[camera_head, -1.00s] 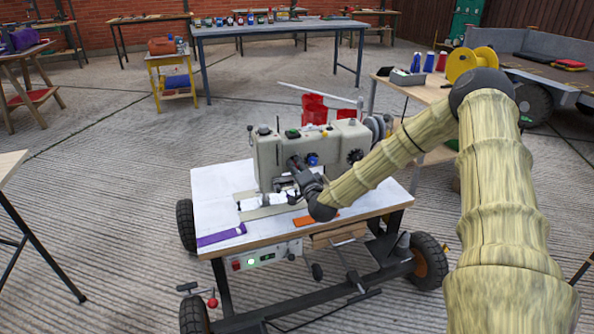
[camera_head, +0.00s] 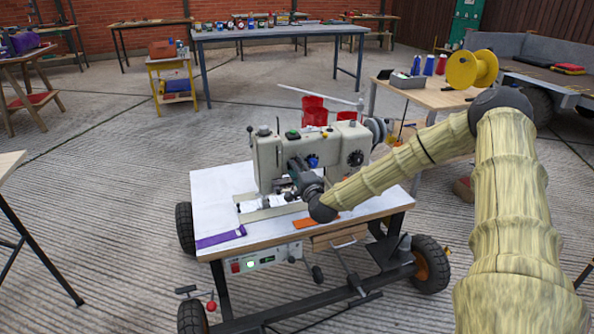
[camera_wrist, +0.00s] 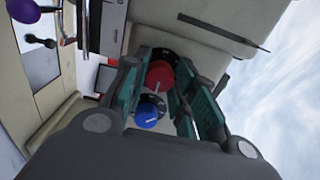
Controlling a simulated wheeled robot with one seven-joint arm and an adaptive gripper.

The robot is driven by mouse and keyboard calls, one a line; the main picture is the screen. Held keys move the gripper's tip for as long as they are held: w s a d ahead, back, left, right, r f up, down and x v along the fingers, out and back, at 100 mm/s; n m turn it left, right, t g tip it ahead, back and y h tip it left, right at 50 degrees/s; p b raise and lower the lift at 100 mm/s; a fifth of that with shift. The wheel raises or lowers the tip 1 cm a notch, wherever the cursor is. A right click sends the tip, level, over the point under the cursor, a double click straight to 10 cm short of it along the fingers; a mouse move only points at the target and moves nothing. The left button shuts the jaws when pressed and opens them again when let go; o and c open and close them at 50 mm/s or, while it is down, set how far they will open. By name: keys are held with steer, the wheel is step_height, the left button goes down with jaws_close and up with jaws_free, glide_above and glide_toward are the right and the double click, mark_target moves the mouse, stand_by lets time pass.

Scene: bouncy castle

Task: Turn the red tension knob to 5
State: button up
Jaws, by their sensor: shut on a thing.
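The red tension knob (camera_wrist: 160,75) sits on a black dial on the cream sewing machine. In the wrist view it shows between my gripper's (camera_wrist: 163,71) teal fingers, which are closed on it. A pale pointer line shows on the knob, but the dial's numbers are too small to read. A blue knob (camera_wrist: 148,112) on its own dark dial lies just below the red one, between the fingers' lower parts. In the head view my gripper (camera_head: 293,178) is at the front of the sewing machine (camera_head: 335,140) and hides the red knob.
The machine stands on a wheeled white-topped table (camera_head: 214,190) with a purple strip (camera_head: 220,238) and an orange piece (camera_head: 316,221). A black handwheel-like dial (camera_head: 355,158) is right of the gripper. A side table (camera_head: 440,98) with spools stands behind my arm.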

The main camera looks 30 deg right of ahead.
steer(key=shift+d+f, duration=0.1)
steer(key=shift+d, duration=0.05)
steer(key=o, duration=1)
steer(key=v, duration=1.2)
